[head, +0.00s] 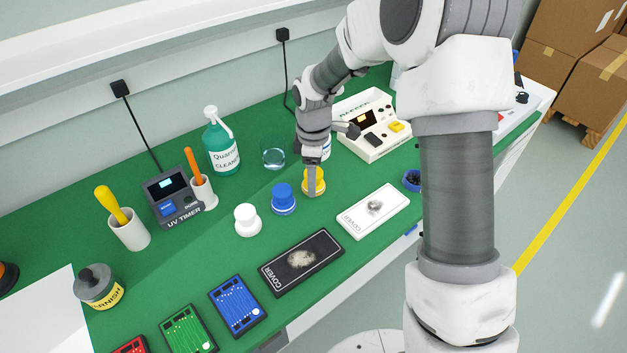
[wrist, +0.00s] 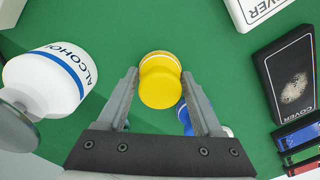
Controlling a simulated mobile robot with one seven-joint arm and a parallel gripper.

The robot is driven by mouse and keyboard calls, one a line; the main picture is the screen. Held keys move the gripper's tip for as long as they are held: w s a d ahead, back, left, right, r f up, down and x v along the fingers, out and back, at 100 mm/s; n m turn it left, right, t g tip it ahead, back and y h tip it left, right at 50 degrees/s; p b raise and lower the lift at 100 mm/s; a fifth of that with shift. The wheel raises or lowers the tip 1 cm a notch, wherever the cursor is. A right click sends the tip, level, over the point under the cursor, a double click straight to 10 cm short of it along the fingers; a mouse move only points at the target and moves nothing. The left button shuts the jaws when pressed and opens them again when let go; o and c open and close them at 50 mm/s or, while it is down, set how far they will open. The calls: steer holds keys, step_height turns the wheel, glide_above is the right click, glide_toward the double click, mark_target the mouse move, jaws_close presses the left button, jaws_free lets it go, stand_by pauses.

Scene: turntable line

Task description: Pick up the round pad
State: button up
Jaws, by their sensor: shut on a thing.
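The yellow round pad (head: 319,184) has a knob-like top and is at the green bench surface, in line with two like pads. My gripper (head: 311,178) points down at it from above. In the wrist view the yellow pad (wrist: 160,88) sits between the fingertips of my gripper (wrist: 162,76), which are shut on it. I cannot tell whether it is clear of the bench. A blue round pad (head: 283,199) and a white round pad (head: 246,219) stand to its left. In the wrist view the blue pad (wrist: 184,117) is partly hidden behind a finger.
An alcohol bottle (wrist: 48,82) is close to my gripper. A glass beaker (head: 273,153) and a green cleaner bottle (head: 222,145) stand behind. A white cover (head: 374,211) and a black cover (head: 301,263) lie in front. A white machine with a yellow button (head: 366,125) is behind right.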

steer(key=shift+r, duration=0.15)
steer(key=shift+r, duration=0.6)
step_height(320, 180, up, 3)
steer(key=shift+f+p, duration=0.1)
steer(key=shift+p, duration=0.3)
steer(key=s+d+r+p, duration=0.1)
steer(key=s+d+r, duration=0.5)
steer(key=s, duration=0.4)
steer(key=shift+r, duration=0.35)
